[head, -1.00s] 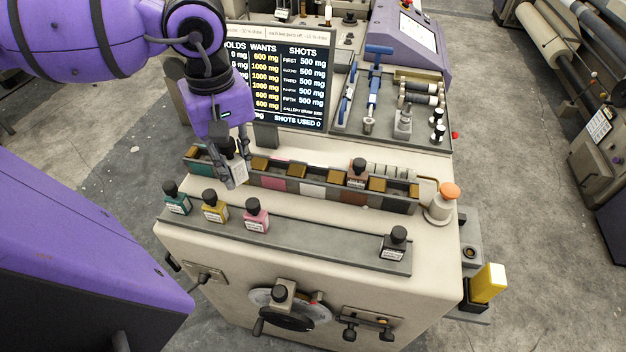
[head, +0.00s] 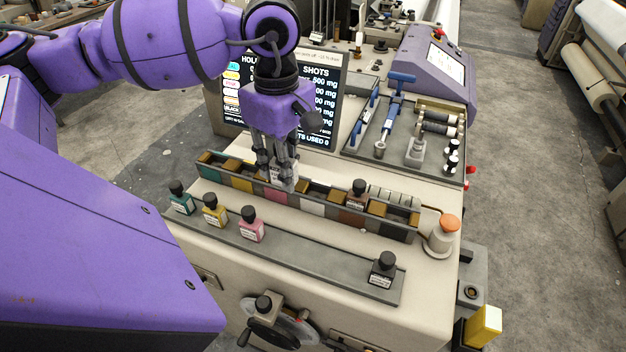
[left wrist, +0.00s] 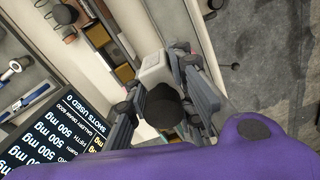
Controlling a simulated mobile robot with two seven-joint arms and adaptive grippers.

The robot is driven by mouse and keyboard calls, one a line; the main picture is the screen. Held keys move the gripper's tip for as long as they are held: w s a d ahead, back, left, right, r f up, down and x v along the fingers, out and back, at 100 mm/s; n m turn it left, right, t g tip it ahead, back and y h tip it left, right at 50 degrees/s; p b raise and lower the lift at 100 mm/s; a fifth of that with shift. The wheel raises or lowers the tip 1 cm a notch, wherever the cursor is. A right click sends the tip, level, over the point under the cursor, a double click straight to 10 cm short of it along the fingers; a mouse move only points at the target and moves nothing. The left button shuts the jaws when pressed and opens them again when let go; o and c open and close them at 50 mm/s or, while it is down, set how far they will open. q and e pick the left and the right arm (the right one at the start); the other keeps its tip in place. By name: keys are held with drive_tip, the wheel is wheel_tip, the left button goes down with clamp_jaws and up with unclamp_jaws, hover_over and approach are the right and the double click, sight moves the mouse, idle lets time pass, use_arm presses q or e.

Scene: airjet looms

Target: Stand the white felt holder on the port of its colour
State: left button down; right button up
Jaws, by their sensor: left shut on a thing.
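The white felt holder (left wrist: 156,68) is a small white bottle with a black cap, seen in the left wrist view between the fingers of my left gripper. In the head view my left gripper (head: 278,181) is shut on it, above the port row near the pink section. The fingers hide most of the holder there. The port row (head: 365,223) has coloured sections: teal, yellow, pink, white, brown and dark. The white port (head: 312,207) is just right of the gripper. A brown-labelled holder (head: 357,194) stands at the brown port. My right gripper is not in view.
Teal (head: 180,199), yellow (head: 214,211), pink (head: 251,226) and black (head: 383,271) holders stand on the front ledge (head: 320,264). An orange-topped knob (head: 443,235) stands at the row's right end. A screen (head: 318,95) and tool tray (head: 378,150) lie behind.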

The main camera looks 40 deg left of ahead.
use_arm(q)
drive_tip(key=w+f, duration=0.2)
drive_tip(key=w, duration=0.3)
hover_over(317, 183)
drive_tip(key=s+d, duration=0.1)
drive_tip(key=s, duration=0.1)
wheel_tip(317, 183, down, 6)
drive_tip(key=r, duration=0.1)
drive_tip(key=f, duration=0.4)
drive_tip(key=shift+w+f+p, duration=0.1)
drive_tip(key=shift+w+p, duration=0.15)
drive_tip(key=shift+p, duration=0.1)
drive_tip(key=shift+s+f+b, duration=0.1)
drive_tip(key=shift+f+b, duration=0.25)
drive_tip(key=shift+f, duration=0.25)
drive_tip(key=c, duration=1.5)
unclamp_jaws()
drive_tip(key=shift+d+f, duration=0.1)
drive_tip(key=shift+f, duration=0.05)
wheel_tip(317, 183, up, 14)
drive_tip(key=shift+f, duration=0.2)
